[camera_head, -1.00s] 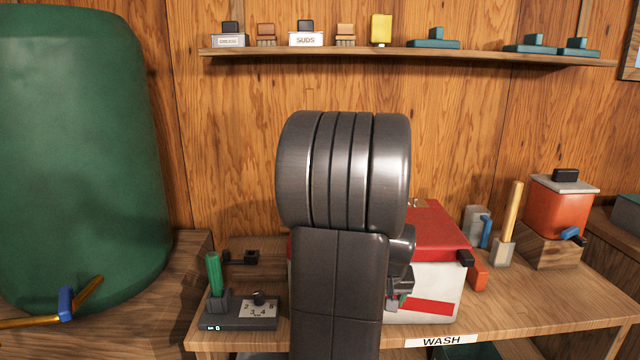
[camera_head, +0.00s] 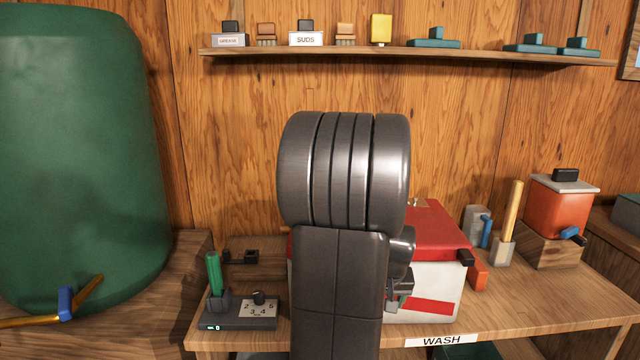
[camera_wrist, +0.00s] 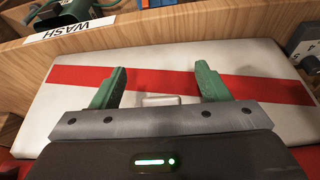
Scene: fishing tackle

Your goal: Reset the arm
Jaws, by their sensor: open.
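My gripper (camera_wrist: 160,88) shows in the wrist view with its two green fingers spread apart and nothing between them. It is over a white box with a red stripe (camera_wrist: 165,72), and a small pale tab on the box shows between the fingers. I cannot tell whether the fingers touch the box. In the head view my dark arm stands in the middle and hides most of the gripper. The white box with a red lid (camera_head: 440,245) stands on the bench behind and right of the arm.
A dial unit with a green handle (camera_head: 240,312) sits at the bench's left. A red container (camera_head: 556,208) on a wooden block and a wooden-handled tool (camera_head: 507,225) stand at right. A green tank (camera_head: 80,160) fills the left. A shelf (camera_head: 470,55) runs above.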

